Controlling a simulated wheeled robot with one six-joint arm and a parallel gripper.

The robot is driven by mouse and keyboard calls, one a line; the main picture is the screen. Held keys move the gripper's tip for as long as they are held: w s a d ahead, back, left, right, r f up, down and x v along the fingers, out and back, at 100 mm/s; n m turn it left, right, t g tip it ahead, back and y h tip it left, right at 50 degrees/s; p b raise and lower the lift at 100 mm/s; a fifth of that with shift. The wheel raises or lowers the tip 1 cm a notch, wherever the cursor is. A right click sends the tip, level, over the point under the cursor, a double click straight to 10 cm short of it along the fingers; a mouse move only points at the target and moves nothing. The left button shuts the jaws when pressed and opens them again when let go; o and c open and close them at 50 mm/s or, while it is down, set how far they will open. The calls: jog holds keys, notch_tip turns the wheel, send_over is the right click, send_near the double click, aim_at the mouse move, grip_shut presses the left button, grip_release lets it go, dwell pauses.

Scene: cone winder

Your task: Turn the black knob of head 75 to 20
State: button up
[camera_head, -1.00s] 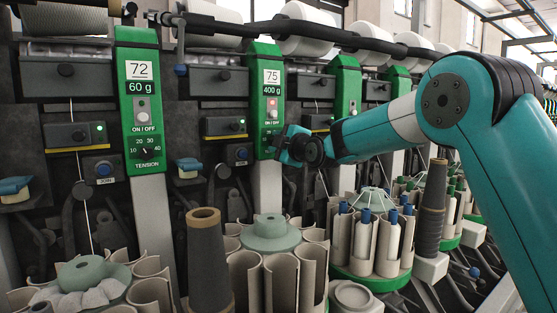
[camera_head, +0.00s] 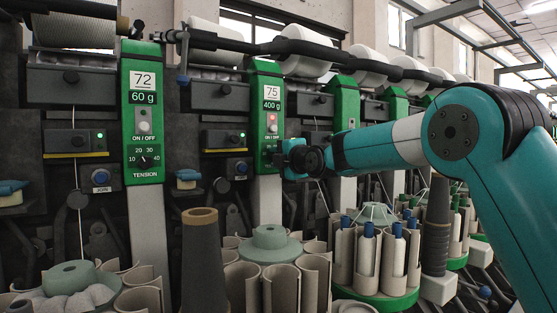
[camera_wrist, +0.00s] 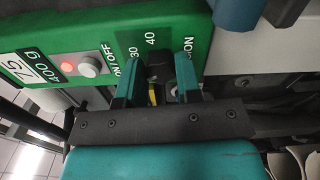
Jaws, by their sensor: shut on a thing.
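Head 75 is a green panel (camera_head: 266,82) in the head view, marked 75 and 400 g. It fills the upper part of the wrist view, turned sideways (camera_wrist: 108,22). The black knob (camera_wrist: 158,60) sits on its tension dial, with 30 and 40 readable beside it. My gripper (camera_wrist: 158,78) is shut on the knob, one teal finger on each side. The knob's pointer and the 20 mark cannot be made out. In the head view my gripper (camera_head: 283,156) covers the dial from the right.
A lit red lamp (camera_wrist: 67,66) and a push button (camera_wrist: 88,67) sit beside the dial. Head 72 (camera_head: 143,80) stands to the left. Below are cone holders (camera_head: 270,245) and a dark grey cone (camera_head: 203,255).

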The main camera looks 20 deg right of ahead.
jog(key=o, duration=0.9)
jog(key=b+v, duration=0.1)
jog(key=v, duration=1.6)
jog(key=shift+s, duration=0.2)
